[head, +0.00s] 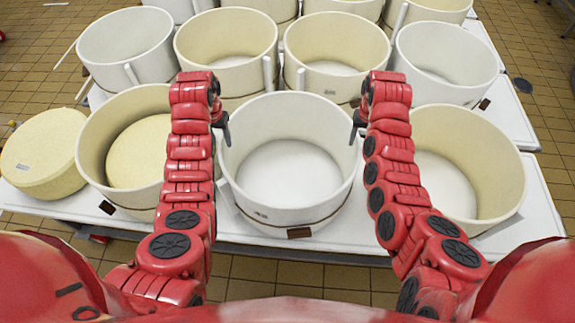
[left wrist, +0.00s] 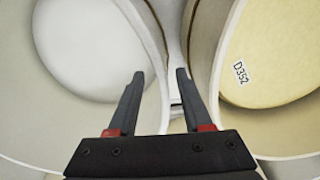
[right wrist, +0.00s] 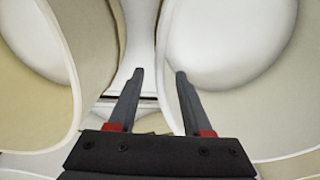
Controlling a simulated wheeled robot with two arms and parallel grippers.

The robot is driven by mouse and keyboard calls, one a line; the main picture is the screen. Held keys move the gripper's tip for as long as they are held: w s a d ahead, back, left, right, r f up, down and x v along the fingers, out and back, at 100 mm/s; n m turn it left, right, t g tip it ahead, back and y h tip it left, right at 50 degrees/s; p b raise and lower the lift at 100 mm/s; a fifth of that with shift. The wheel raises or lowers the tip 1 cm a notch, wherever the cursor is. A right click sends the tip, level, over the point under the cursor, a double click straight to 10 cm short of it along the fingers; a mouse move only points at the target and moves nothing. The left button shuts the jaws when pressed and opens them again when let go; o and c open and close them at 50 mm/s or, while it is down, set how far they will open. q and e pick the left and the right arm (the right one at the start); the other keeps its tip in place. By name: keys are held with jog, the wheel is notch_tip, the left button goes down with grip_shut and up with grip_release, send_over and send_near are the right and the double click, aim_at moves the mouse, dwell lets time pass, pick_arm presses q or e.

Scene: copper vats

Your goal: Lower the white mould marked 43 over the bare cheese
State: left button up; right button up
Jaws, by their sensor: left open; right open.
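A white, empty mould (head: 289,165) stands at the front middle of the table; no number is legible on it. The bare cheese (head: 42,155), a pale yellow wheel with a small label, lies at the far left. My left gripper (head: 221,127) is open at the white mould's left rim, and my right gripper (head: 357,124) is open at its right rim. In the left wrist view the fingers (left wrist: 160,73) appear on either side of the mould's wall (left wrist: 150,100). The right wrist view shows its fingers (right wrist: 159,72) likewise. I cannot tell whether they touch it.
A cream mould with a cheese (head: 140,150) inside stands between the bare cheese and the white mould. An empty cream mould (head: 505,175) stands at the right. Several more moulds fill the rows behind, including a white one (head: 445,60). Neighbouring moulds leave little room.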

aim_at(224, 152)
pick_arm(q)
notch_tip(224, 152, down, 7)
jog(key=shift+s+a, duration=0.1)
pick_arm(e)
notch_tip(224, 152, down, 7)
pick_arm(q)
grip_shut()
pick_arm(e)
grip_shut()
dwell(1.1)
